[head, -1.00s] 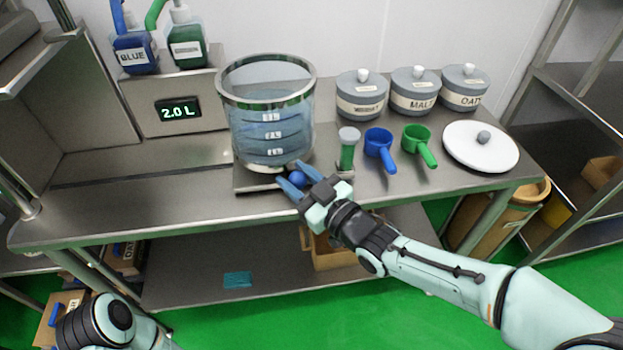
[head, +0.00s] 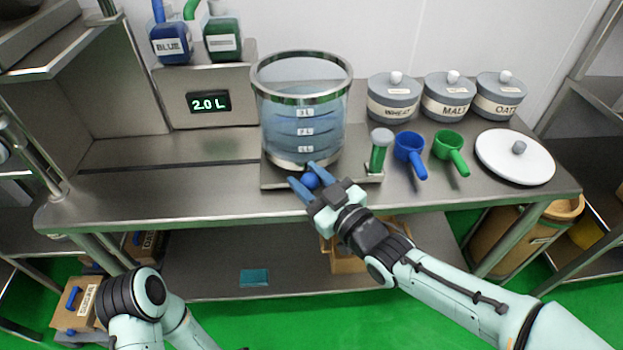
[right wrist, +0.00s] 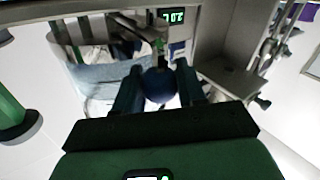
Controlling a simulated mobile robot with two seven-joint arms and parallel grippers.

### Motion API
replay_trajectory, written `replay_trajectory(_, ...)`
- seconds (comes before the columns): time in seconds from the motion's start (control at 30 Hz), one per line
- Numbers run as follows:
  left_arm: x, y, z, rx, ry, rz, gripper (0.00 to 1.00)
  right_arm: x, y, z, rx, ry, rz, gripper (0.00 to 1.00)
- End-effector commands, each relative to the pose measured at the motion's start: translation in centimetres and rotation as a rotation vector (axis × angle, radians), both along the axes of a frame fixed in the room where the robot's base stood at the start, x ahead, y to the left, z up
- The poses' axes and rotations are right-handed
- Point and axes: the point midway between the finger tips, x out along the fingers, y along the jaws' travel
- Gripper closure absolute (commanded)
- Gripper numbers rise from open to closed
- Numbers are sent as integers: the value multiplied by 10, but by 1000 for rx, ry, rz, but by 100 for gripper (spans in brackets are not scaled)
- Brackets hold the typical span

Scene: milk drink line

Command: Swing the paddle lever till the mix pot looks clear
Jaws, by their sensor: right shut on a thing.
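The mix pot (head: 302,125) is a clear round vessel with a metal rim and litre marks, standing on a metal base on the counter. Its contents look pale blue and see-through in the head view. The paddle lever's blue ball knob (head: 311,181) is at the front of the base. My right gripper (head: 306,181) is shut on this knob, which also shows between the fingers in the right wrist view (right wrist: 159,86). Most of the lever's rod is hidden in the head view. Of my left arm, only links show at the lower left; its gripper is out of view.
A display (head: 209,102) reads 2.0 L, below the blue bottle (head: 170,44) and green bottle (head: 222,40). The counter's left is clear.

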Motion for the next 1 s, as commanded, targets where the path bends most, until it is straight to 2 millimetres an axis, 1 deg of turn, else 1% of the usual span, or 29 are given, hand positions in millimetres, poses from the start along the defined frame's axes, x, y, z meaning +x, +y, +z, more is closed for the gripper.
replay_trajectory(0.07,0,0,0,0,0,0,36,-1,2,2,2,-5,6,100)
replay_trajectory(0.1,0,0,0,0,0,0,36,-1,2,2,2,-5,6,54)
replay_trajectory(0.17,0,0,0,0,0,0,36,-1,2,2,2,-5,5,36)
replay_trajectory(0.43,0,0,0,0,0,0,36,-1,0,1,1,-3,2,36)
replay_trajectory(0.57,1,0,2,0,-4,-1,36,-5,-5,2,-1,-4,-1,36)
replay_trajectory(0.67,4,-1,5,1,-15,-1,36,-15,-15,3,0,-4,-1,36)
replay_trajectory(0.73,6,-1,8,1,-22,-1,36,-26,-25,2,-3,-4,-2,36)
replay_trajectory(0.83,3,-4,12,-4,-15,-6,36,-43,-41,3,-1,-3,-3,36)
replay_trajectory(1.0,-7,-9,18,-18,12,-16,36,-71,-66,3,-1,-4,-2,36)
